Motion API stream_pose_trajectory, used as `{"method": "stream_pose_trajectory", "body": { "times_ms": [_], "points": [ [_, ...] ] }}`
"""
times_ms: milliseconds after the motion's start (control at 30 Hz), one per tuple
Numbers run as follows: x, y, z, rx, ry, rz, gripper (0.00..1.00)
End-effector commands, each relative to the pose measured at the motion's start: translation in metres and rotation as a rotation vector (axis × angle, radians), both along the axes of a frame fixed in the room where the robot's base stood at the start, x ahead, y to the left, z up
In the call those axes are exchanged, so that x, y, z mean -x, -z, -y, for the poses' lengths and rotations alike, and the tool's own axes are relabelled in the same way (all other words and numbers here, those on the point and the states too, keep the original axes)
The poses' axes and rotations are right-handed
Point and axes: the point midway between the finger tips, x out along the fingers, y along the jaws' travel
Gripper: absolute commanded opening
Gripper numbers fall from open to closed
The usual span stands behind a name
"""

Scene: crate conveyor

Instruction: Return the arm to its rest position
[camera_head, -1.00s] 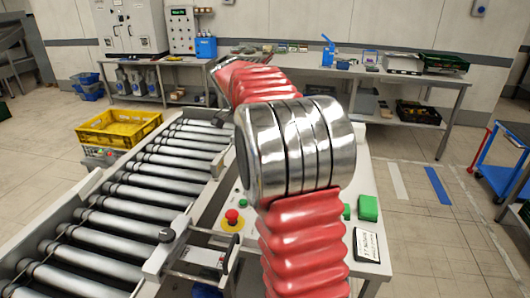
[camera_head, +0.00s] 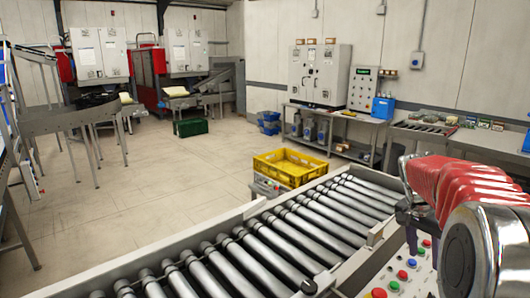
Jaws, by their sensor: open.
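My arm shows at the right edge, with red ribbed sleeves and a shiny metal joint.
A yellow crate (camera_head: 288,167) stands beyond the conveyor. A button panel (camera_head: 400,278) lies below my arm. A bench with a blue box (camera_head: 383,108) runs along the back wall. A green crate (camera_head: 190,127) sits on the floor. Open floor lies at the left.

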Motion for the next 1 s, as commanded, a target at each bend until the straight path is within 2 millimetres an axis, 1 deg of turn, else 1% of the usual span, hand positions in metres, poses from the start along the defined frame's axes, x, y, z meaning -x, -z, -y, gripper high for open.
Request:
{"method": "stream_pose_trajectory", "body": {
  "times_ms": [33,200,500,800,1000],
  "points": [
    [0.006,0.002,-0.011,-0.014,-0.058,-0.007,0.45],
    [0.029,0.006,-0.053,-0.053,-0.283,-0.022,0.45],
    [0.07,0.004,-0.122,-0.08,-0.596,-0.004,0.45],
    [0.114,0.004,-0.18,-0.076,-0.834,0.034,0.45],
    [0.141,0.006,-0.21,-0.067,-0.947,0.066,0.45]
  ]
}}
